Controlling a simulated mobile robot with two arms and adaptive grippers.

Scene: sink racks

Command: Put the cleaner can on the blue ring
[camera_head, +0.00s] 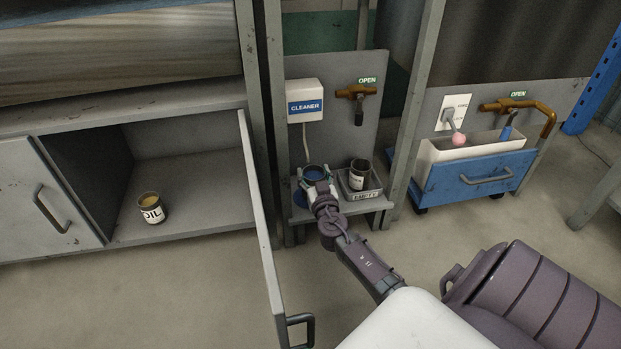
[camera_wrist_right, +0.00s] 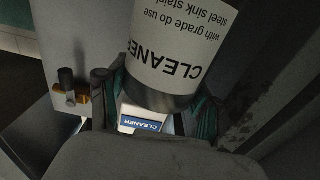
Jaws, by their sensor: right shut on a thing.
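The cleaner can (camera_head: 314,172) has an open top with blue inside and stands at the left of the small grey shelf, below the CLEANER box. My right gripper (camera_head: 318,186) is shut on it from the front. In the right wrist view the can's white CLEANER label (camera_wrist_right: 178,62) shows large, between the dark fingers of the gripper (camera_wrist_right: 160,103). The blue ring (camera_head: 301,199) shows partly at the can's lower left; the gripper hides the rest. I cannot tell whether the can touches the ring. My left gripper is not in view.
A grey tray marked EMPTY (camera_head: 371,188) holds another dark can (camera_head: 358,176) just right of the gripper. The CLEANER dispenser (camera_head: 304,101) hangs above, with a brown valve (camera_head: 357,93) beside it. An open cabinet door (camera_head: 262,220) stands at the left; an oil can (camera_head: 151,208) sits inside.

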